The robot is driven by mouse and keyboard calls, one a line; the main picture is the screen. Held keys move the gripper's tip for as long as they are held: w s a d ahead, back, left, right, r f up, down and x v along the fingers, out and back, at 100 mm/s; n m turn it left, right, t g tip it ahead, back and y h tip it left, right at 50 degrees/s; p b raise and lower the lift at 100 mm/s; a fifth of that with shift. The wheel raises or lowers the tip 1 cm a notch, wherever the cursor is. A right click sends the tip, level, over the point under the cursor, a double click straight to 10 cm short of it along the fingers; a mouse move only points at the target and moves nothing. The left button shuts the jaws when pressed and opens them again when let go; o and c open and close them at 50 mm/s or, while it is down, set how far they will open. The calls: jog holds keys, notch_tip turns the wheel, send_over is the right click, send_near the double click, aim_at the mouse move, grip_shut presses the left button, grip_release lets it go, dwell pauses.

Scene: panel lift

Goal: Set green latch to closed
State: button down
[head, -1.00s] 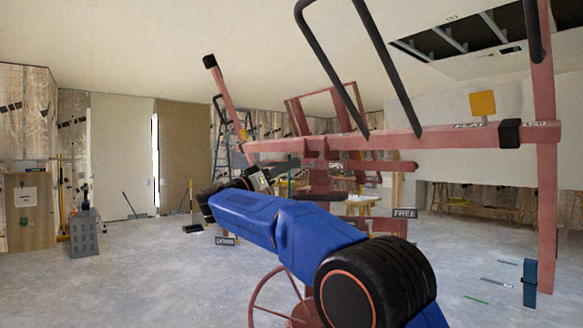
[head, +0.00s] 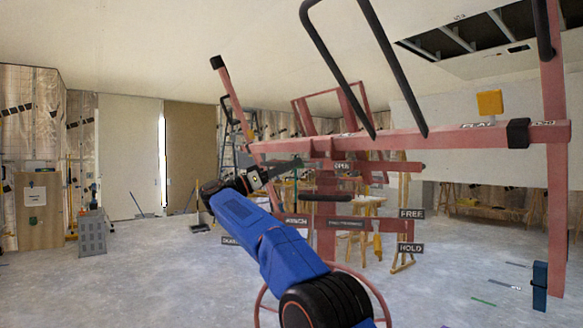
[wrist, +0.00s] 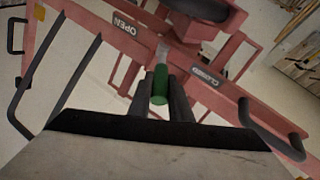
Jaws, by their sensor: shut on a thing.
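The green latch (wrist: 160,86) shows in the wrist view as a green cylindrical handle on the red lift frame. My gripper (wrist: 162,97) has its two dark fingers on either side of the handle and is shut on it. The handle lies between an OPEN label (wrist: 125,25) on the left and a CLOSED label (wrist: 203,77) on the right, and stands apart from both. In the head view my gripper (head: 268,174) is at the red panel lift (head: 460,138), below its crossbar; the latch is too small to make out clearly there.
Plates reading FREE (head: 411,214) and HOLD (head: 410,248) hang on the lift's right side. A yellow square (head: 489,103) sits above the crossbar. A grey box (head: 92,233) stands at the left.

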dwell(0.3)
jog(key=c, duration=1.6)
grip_release()
jog(key=shift+c, duration=0.2)
jog(key=shift+a, duration=0.1)
jog(key=v, duration=1.7)
jog(key=shift+f, duration=0.1)
